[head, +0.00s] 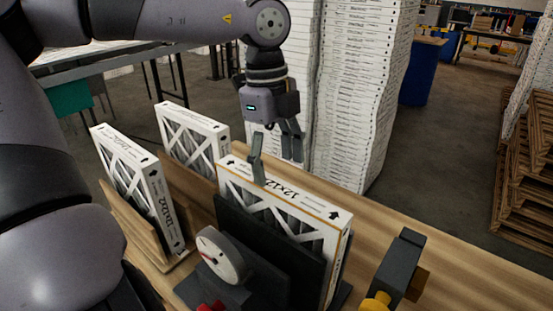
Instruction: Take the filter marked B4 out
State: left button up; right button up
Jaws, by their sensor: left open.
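Three white cardboard-framed filters stand upright on the wooden table. The nearest filter (300,205), with "12x12" printed on its top edge, stands in a black holder (262,245). A second filter (140,180) stands at the left in a wooden holder, and a third filter (192,138) stands behind. I cannot read a B4 mark on any of them. My left gripper (278,172) is open and points down at the nearest filter's top edge. One finger overlaps that edge in the picture and the other is beyond it; I cannot tell whether they touch. My right gripper is out of view.
A round dial gauge (222,255) stands in front of the black holder. A dark block with a yellow knob (376,301) sits at the table's right. Tall stacks of white boxes (350,90) rise behind. The table (400,225) is bare at the right edge.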

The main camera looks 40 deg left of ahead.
pick_arm(q)
jog(key=shift+r, duration=0.15)
notch_tip(320, 180, up, 12)
jog(key=a, duration=0.1)
jog(key=shift+a, duration=0.2)
jog(key=shift+s+f, duration=0.1)
jog(key=shift+f, duration=0.1)
